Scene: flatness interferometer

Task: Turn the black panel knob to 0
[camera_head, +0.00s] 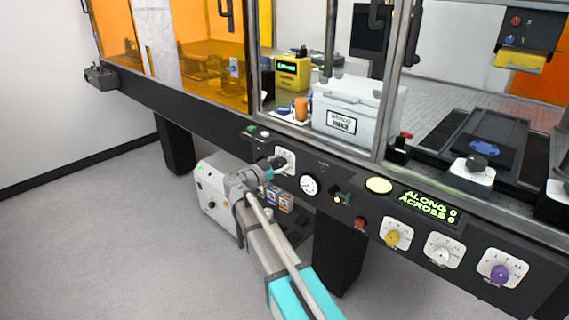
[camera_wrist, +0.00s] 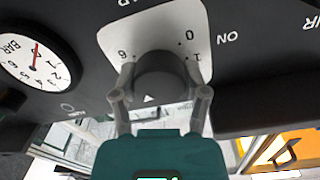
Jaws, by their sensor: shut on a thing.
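The black panel knob (camera_wrist: 162,76) sits on a white plate (camera_wrist: 165,25) on the dark front panel. In the wrist view the plate carries the marks 6, 0 and 1; the 0 is above and right of the knob. A small white triangle shows at the knob's lower edge; I cannot tell which mark the knob is set to. In the head view the knob's plate (camera_head: 285,158) is partly covered by my gripper (camera_head: 270,168). My gripper's two fingers also show in the wrist view (camera_wrist: 161,85), one on each side of the knob, shut on it.
A round BAR gauge (camera_head: 309,185) sits close beside the knob. Along the panel to the right are a red button (camera_head: 360,223), a green display (camera_head: 427,206), and yellow (camera_head: 393,237), white (camera_head: 442,255) and purple (camera_head: 500,273) knobs. The grey floor (camera_head: 110,230) at left is clear.

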